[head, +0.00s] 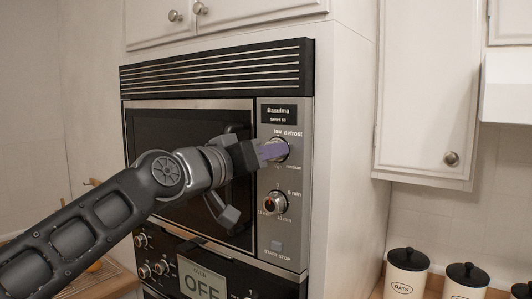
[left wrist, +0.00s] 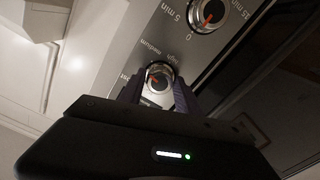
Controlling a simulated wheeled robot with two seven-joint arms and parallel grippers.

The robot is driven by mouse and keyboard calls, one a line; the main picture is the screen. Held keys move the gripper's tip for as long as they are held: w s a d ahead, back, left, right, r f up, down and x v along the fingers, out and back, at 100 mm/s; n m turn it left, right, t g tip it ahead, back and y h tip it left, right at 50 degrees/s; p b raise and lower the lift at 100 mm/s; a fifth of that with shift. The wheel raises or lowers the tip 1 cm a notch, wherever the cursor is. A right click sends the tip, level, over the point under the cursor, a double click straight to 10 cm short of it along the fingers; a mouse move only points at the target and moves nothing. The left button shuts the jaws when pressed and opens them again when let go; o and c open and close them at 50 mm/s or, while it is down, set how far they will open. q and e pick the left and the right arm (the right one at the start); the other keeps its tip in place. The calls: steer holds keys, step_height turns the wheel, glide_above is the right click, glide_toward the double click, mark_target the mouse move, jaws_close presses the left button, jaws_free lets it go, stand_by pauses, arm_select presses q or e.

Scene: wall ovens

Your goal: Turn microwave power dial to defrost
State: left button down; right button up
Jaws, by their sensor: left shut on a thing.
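The microwave (head: 285,190) is built into the wall cabinet. Its power dial (head: 281,143) is the upper round knob on the control panel, with "low" and "defrost" printed above it and "medium" at its lower right. My left gripper (head: 273,151) reaches it from the left, and its purple fingers partly hide it. In the left wrist view the power dial (left wrist: 160,77) sits between the two fingers (left wrist: 158,95), which are shut on it. A red mark shows on its face, but I cannot tell which label it points to. My right gripper is in neither view.
The timer dial (head: 276,203) is below the power dial, with the start/stop button (head: 276,245) lower still. The microwave door handle (head: 222,210) juts out behind and below my left wrist. Oven knobs (head: 153,270) are lower left. Canisters (head: 407,272) stand on the right counter.

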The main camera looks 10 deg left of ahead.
arm_select(q)
steer(key=shift+r+n+p, duration=0.1)
steer(key=shift+n+p, duration=0.85)
steer(key=shift+n, duration=2.85)
steer(key=c, duration=0.9)
jaws_free()
steer(key=shift+o, duration=0.2)
